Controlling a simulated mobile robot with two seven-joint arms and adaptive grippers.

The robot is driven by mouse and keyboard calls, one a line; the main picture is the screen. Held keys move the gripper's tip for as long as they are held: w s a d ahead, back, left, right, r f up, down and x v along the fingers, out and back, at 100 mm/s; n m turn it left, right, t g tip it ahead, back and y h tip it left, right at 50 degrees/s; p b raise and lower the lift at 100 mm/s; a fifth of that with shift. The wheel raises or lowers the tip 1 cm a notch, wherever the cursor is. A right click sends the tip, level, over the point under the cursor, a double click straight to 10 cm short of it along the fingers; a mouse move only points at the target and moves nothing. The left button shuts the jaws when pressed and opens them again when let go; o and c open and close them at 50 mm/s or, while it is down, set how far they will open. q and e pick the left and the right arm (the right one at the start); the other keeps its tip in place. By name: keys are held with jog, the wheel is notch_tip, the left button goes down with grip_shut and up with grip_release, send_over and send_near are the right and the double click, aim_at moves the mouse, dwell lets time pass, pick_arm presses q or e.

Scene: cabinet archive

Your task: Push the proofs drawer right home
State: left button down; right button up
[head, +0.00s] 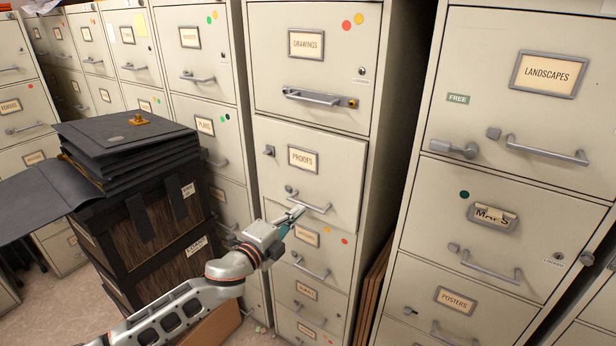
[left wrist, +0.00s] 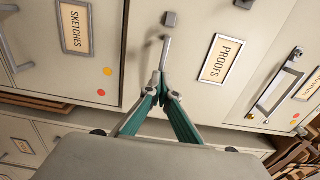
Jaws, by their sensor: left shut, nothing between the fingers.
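The cream proofs drawer (head: 330,174) is in the middle cabinet, below the drawings drawer. Its front stands a little proud of the drawer fronts around it. It has a framed PROOFS label (head: 303,159) and a grey bar handle (head: 313,204). The label (left wrist: 222,60) and handle (left wrist: 166,58) also show in the left wrist view. My left gripper (head: 299,212) is shut and empty, its tips at the lower part of the drawer front by the handle. The tips (left wrist: 163,92) overlap the handle's end in the left wrist view; I cannot tell whether they touch. My right gripper is not in view.
Black file boxes with folders (head: 125,150) are stacked at the left, close beside my left arm. The drawings drawer (head: 310,60) above looks closed. A cabinet with the landscapes drawer (head: 525,115) stands at the right. Brown boards (head: 372,290) lean in the gap between cabinets.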

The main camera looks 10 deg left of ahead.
pick_arm(q)
jog(key=shift+w, duration=0.2)
jog(key=shift+w+d, duration=0.15)
jog(key=shift+w, duration=0.15)
jog(key=shift+w+d, duration=0.1)
jog(key=shift+w, duration=0.1)
jog(key=shift+w+d, duration=0.15)
jog(key=shift+w, duration=0.25)
dwell(0.3)
jog(key=p+v, duration=0.1)
jog(key=v, duration=0.3)
dwell(0.4)
